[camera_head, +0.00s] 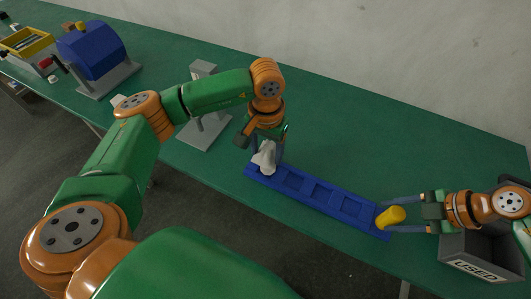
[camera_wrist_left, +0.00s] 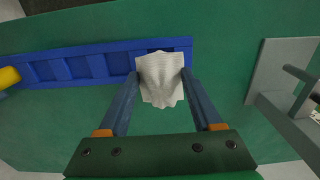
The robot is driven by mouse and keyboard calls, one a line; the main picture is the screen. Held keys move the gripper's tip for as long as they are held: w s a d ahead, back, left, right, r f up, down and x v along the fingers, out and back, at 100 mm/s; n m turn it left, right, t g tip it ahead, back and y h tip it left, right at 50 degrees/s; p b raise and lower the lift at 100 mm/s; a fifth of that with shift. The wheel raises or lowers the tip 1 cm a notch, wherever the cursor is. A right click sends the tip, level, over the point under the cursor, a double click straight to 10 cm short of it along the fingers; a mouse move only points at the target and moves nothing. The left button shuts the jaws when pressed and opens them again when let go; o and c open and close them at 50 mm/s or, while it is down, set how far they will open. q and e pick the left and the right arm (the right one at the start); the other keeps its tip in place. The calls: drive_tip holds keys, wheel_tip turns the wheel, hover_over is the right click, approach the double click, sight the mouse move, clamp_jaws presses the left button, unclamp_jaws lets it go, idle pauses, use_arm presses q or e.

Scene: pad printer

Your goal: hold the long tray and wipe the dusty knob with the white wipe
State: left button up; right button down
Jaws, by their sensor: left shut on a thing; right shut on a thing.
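The long blue tray (camera_head: 318,193) lies on the green table with a row of shallow compartments. My left gripper (camera_head: 264,150) is shut on the white wipe (camera_head: 265,159), which hangs at the tray's left end. In the left wrist view the wipe (camera_wrist_left: 160,80) overlaps the end of the tray (camera_wrist_left: 75,65). My right gripper (camera_head: 386,215) is at the tray's right end, its fingers on either side of a yellow rounded piece (camera_head: 391,216) there. Whether that piece is the knob, or another is hidden under the wipe, I cannot tell.
A grey stand (camera_head: 205,128) is behind my left arm. A grey bin marked USED (camera_head: 478,268) stands below my right gripper. A blue machine (camera_head: 92,55) on a grey base and a yellow box (camera_head: 27,43) are at the far left. The table behind the tray is clear.

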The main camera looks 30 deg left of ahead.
use_arm(q)
drive_tip(key=a, duration=0.7)
idle(0.5)
use_arm(e)
drive_tip(key=c, duration=0.7)
unclamp_jaws()
drive_tip(key=o, duration=0.5)
drive_tip(key=shift+w+f, duration=0.1)
drive_tip(key=shift+w, duration=0.05)
drive_tip(key=shift+o, duration=0.2)
use_arm(q)
drive_tip(key=shift+w+f, duration=0.1)
drive_tip(key=shift+w, duration=0.15)
